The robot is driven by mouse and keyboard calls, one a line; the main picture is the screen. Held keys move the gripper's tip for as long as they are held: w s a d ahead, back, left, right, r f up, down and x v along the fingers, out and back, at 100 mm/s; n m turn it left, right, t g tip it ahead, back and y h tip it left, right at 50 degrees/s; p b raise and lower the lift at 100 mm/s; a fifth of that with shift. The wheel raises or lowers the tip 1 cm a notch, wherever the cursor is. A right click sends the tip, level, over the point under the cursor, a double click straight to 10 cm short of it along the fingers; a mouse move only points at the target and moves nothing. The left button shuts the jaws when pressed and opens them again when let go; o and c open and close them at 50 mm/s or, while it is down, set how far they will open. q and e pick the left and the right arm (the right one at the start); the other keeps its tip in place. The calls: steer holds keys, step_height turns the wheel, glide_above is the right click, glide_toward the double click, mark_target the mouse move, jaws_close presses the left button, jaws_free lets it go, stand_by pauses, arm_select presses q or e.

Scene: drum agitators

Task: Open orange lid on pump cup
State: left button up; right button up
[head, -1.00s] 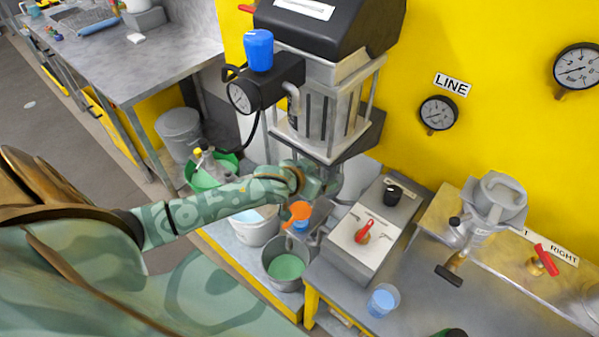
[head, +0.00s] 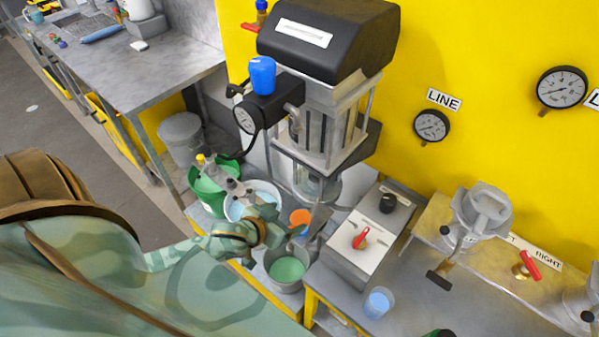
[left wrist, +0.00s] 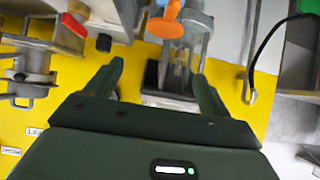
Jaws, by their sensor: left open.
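The orange lid (head: 300,217) shows in the head view below the stirring machine, just above and right of a metal pot with green contents (head: 287,268). An orange part, probably the same lid, shows at the top of the left wrist view (left wrist: 166,22), on a grey metal fitting. I cannot tell whether the lid is open or shut. My left gripper (head: 283,236) is beside the lid, at its lower left, with nothing seen in it. In the left wrist view its two fingers (left wrist: 158,80) are apart, with the lid beyond them. My right gripper is not in view.
The stirring machine (head: 320,125) stands behind the lid. A control box with a red switch (head: 361,239) is to the right. A clear cup of blue liquid (head: 378,302) stands on the table. A green bucket (head: 205,190) and a white bucket (head: 240,205) are to the left.

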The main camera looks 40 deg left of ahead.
arm_select(q)
steer(key=s+p, duration=0.1)
steer(key=s, duration=0.6)
steer(key=shift+s+a+f, duration=0.15)
steer(key=shift+s+a, duration=0.15)
steer(key=shift+s, duration=0.05)
steer(key=shift+f, duration=0.1)
steer(key=b, duration=0.2)
glide_toward(296, 223)
steer(key=f, duration=0.1)
steer(key=s+f, duration=0.1)
steer(key=f, duration=0.1)
steer(key=shift+a, duration=0.1)
steer(key=b+x, duration=0.2)
steer(key=x, duration=0.2)
steer(key=shift+w, duration=0.3)
steer(key=shift+c, duration=0.3)
